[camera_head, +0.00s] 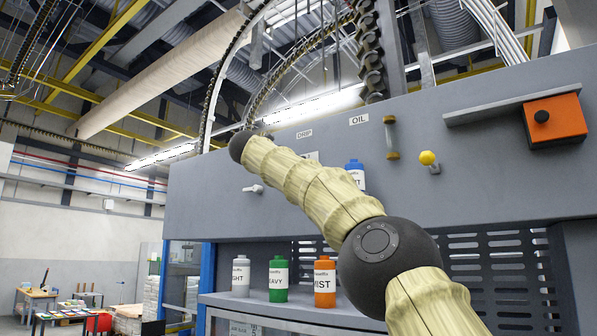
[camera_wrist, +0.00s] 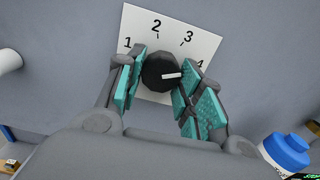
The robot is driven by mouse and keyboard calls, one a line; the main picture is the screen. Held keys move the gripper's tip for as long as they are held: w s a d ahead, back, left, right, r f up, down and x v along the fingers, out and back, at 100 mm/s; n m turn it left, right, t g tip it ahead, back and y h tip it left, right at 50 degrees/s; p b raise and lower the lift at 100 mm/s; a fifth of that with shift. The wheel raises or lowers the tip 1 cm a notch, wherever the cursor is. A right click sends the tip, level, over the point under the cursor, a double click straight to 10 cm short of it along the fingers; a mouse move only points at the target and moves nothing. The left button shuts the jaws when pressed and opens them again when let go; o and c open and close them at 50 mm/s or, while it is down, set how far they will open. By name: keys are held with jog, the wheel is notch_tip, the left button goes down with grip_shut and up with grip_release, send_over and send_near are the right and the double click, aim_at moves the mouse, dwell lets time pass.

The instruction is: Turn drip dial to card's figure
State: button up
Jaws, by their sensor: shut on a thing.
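In the wrist view, a round black dial (camera_wrist: 158,71) sits on a white square plate (camera_wrist: 178,22) numbered 1 to 4. Its white pointer mark (camera_wrist: 172,75) points right, roughly toward the 4 or slightly below it. My gripper (camera_wrist: 160,78) is shut on the dial, with a teal-padded finger on each side. The right finger partly covers the plate near the 4. In the head view, the DRIP label (camera_head: 304,133) shows on the grey panel above my arm. My gripper and the dial are hidden there. I cannot make out a separate card giving a figure.
A blue-capped bottle (camera_head: 354,172) stands behind my arm; a blue-capped bottle (camera_wrist: 287,150) also shows at the wrist view's lower right. Grey, green (camera_head: 278,279) and orange (camera_head: 325,281) bottles stand on the lower shelf. A yellow knob (camera_head: 428,158) and orange box (camera_head: 555,121) protrude from the panel.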

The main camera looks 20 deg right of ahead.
dwell(0.4)
jog(key=o, duration=1)
jog(key=v, duration=1.2)
